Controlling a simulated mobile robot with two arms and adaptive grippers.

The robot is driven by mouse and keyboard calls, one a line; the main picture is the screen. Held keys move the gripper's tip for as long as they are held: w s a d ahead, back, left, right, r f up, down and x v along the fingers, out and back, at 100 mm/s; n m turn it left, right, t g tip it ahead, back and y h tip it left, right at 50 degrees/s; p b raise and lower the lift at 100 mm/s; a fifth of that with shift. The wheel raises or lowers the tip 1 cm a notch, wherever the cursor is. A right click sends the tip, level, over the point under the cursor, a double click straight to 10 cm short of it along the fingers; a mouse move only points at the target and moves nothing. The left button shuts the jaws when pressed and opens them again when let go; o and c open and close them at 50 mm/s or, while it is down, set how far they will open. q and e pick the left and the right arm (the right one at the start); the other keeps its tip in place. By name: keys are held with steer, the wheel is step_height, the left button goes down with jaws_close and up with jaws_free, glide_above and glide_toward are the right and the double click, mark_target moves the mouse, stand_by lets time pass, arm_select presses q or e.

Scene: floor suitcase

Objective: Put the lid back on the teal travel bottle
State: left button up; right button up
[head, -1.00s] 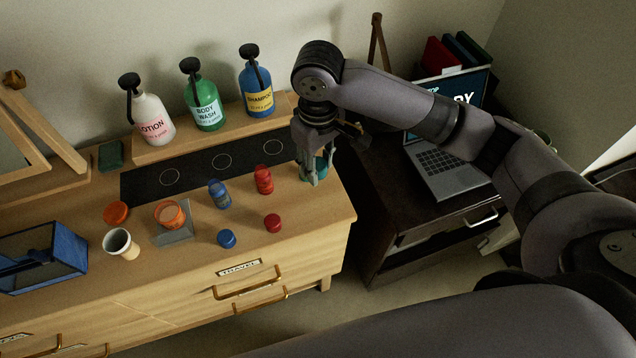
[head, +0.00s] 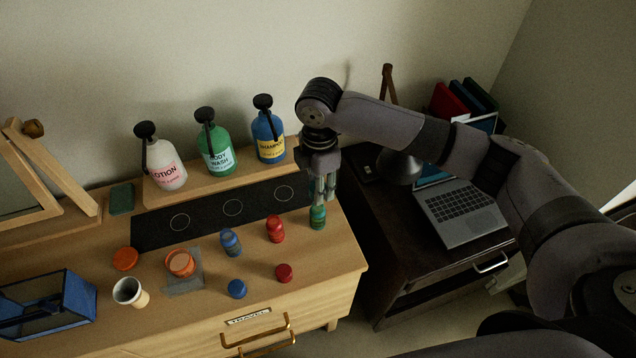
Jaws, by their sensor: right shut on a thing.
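The teal travel bottle (head: 318,218) stands upright near the right end of the wooden dresser top. My right gripper (head: 324,196) points down directly over it, with its fingertips at the bottle's top. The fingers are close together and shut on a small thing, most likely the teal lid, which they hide. No loose teal lid shows on the dresser. I cannot tell whether the lid touches the bottle. My left gripper is not in view.
Red (head: 275,229) and blue (head: 231,243) bottles stand to the left, their caps lying in front. An orange jar (head: 181,263), a cup (head: 129,292) and a blue-framed box (head: 50,306) are farther left. Pump bottles stand on the back shelf. A laptop (head: 458,212) sits on the dark cabinet.

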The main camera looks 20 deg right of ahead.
steer(key=n, duration=0.1)
steer(key=w+n, duration=0.2)
steer(key=shift+d+f, duration=0.25)
steer(key=shift+f, duration=0.15)
steer(key=shift+s+f+b, duration=0.1)
steer(key=shift+f+b, duration=0.7)
step_height(320, 180, down, 3)
steer(key=b, duration=0.3)
steer(key=shift+f, duration=0.15)
steer(key=shift+f+b, duration=0.3)
steer(key=shift+f, duration=0.4)
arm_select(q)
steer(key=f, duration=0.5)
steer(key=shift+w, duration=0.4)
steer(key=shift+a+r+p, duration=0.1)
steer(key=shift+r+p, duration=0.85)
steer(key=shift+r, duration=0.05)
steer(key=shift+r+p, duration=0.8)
arm_select(e)
steer(key=shift+f, duration=0.15)
